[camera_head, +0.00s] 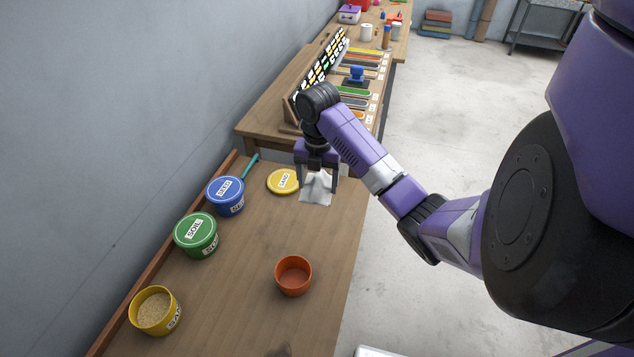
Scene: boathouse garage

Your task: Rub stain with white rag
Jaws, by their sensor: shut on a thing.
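The white rag (316,191) is a crumpled cloth between the fingers of my gripper (319,184), at the far end of the near wooden table. My gripper points down and is shut on the rag. The rag's lower edge hangs at or just above the tabletop; I cannot tell whether it touches. A dark brownish patch, which looks like the stain (279,350), shows on the tabletop at the bottom edge of the picture, partly cut off. My gripper is well away from it.
The near table (245,265) also holds an orange pot (293,276), an open yellow tub (154,311), a green tub (197,235), a blue tub (226,195) and a yellow lid (283,181). The middle is clear. A second table (262,122) with racks stands beyond.

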